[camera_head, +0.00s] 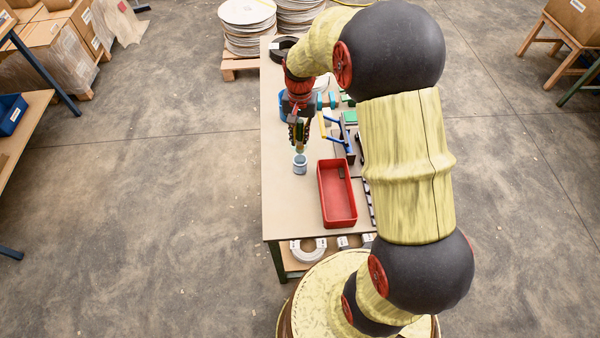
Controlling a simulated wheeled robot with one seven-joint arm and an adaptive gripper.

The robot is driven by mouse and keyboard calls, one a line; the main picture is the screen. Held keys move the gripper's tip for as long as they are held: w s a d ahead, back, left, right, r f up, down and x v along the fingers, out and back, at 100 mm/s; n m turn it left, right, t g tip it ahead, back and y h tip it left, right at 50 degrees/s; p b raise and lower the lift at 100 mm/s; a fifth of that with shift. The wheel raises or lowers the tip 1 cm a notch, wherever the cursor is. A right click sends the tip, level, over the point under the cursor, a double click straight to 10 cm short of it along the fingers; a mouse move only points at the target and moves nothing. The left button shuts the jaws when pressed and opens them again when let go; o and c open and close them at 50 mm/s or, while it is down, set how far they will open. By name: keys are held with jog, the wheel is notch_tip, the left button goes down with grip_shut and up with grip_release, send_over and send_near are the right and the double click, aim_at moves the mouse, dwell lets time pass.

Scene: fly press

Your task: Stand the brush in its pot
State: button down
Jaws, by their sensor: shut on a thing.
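A small grey-blue pot (300,167) stands upright on the workbench (283,212), left of the red tray. My gripper (298,141) points down just above and behind it in the head view. It is shut on the brush (300,150), of which only a short tan piece shows below the fingers. The brush looks roughly upright, over the mouth of the pot. I cannot tell whether its lower end is inside the rim or still above it. The fingers hide the rest of the brush.
A red tray (323,200) lies right of the pot. Blue and yellow press parts (337,133) and a green-topped item (350,117) stand close right of my gripper. A blue container (283,104) is behind it. The bench's front left is clear.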

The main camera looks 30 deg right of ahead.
aim_at(300, 152)
notch_tip(300, 152, down, 10)
jog(key=shift+f+b, duration=0.1)
jog(key=shift+b, duration=1.05)
jog(key=shift+f, duration=0.1)
jog(key=c, duration=1.8)
grip_release()
jog(key=shift+o, duration=0.2)
